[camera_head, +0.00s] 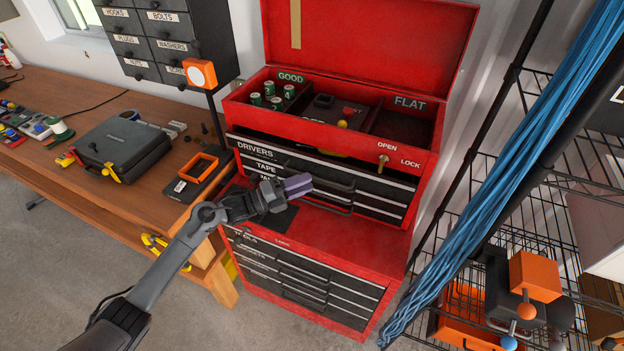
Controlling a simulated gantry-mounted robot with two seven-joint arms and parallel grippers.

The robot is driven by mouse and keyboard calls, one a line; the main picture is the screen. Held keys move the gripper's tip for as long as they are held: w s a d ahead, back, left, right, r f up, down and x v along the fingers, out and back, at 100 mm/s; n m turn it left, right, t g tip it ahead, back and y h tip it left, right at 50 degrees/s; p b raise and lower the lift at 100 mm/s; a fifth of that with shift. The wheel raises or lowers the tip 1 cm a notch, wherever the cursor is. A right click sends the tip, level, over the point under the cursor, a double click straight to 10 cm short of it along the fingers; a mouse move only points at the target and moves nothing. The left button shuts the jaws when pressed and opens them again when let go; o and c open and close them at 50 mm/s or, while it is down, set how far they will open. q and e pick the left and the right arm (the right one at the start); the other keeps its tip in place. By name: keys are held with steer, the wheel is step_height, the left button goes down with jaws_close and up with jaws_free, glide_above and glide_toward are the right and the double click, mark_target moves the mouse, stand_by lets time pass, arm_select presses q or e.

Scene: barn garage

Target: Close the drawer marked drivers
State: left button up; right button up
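The drawer marked drivers (256,147) is the top black drawer of the red upper tool chest. Its front appears to stand out a little from the chest, with a dark gap above it. My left gripper (299,185) is in front of the chest, near the drawer handles, with its purple-grey fingers together and nothing visible between them. It hides part of the lower drawer fronts. I cannot tell whether it touches the chest. My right gripper is not in view.
The drawer marked tape (266,168) is just below. The chest's lid (370,40) is up, above a tray with green cans (269,88). A wooden bench (110,190) with a black case (122,146) stands left. Blue cables (500,165) and wire shelving stand right.

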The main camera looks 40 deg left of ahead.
arm_select(q)
steer(key=shift+x, duration=1.55)
steer(key=shift+c, duration=0.3)
jaws_close()
